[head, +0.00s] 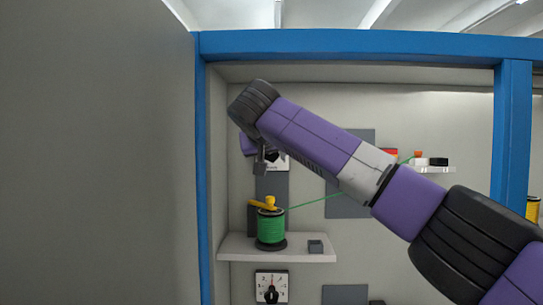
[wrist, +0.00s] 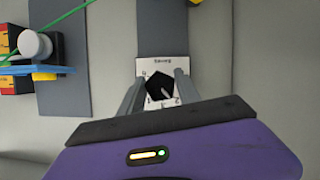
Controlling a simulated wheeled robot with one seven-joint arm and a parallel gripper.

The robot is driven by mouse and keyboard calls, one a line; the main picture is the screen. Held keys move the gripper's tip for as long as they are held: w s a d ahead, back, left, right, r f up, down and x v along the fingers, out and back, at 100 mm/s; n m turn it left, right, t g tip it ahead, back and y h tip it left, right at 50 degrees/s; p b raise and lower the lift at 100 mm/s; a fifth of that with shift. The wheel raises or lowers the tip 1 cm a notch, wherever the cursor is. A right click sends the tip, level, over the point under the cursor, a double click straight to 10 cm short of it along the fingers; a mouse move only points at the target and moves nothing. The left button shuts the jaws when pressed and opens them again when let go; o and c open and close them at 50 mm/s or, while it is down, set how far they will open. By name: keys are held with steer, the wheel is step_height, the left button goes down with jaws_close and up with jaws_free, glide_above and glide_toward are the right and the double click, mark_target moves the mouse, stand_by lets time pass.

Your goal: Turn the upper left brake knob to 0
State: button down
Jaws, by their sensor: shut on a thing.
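The upper left brake knob (wrist: 158,86) is black and sits on a white dial plate (wrist: 161,66) with printed numbers. A pale mark on the knob points toward the lower right of the wrist view, near what looks like the 2. My gripper (wrist: 157,81) has one finger on each side of the knob and is shut on it. In the head view my gripper (head: 266,158) reaches the upper plate (head: 283,165) from above, and my wrist hides part of the plate and knob.
A shelf (head: 235,247) below bears a green spool (head: 271,229) with a yellow piece on top and a green cable running right. A second dial (head: 271,286) is under the shelf. A blue frame post (head: 202,180) and grey wall stand close at left.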

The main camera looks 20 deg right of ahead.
steer(key=n+h+p, duration=0.1)
steer(key=n+p, duration=0.1)
steer(key=shift+a+r+n+h, duration=0.1)
steer(key=shift+n+h, duration=0.2)
steer(key=shift+n, duration=0.1)
steer(key=shift+n+h+p, duration=0.8)
steer(key=shift+n+p, duration=0.1)
steer(key=shift+n, duration=0.3)
steer(key=n+h, duration=0.1)
steer(key=n, duration=0.2)
steer(key=shift+n+h+p, duration=0.3)
steer(key=shift+h, duration=0.1)
steer(key=shift+n+t+h, duration=0.6)
steer(key=shift+n, duration=1)
steer(key=c, duration=0.8)
jaws_free()
steer(key=shift+c, duration=0.2)
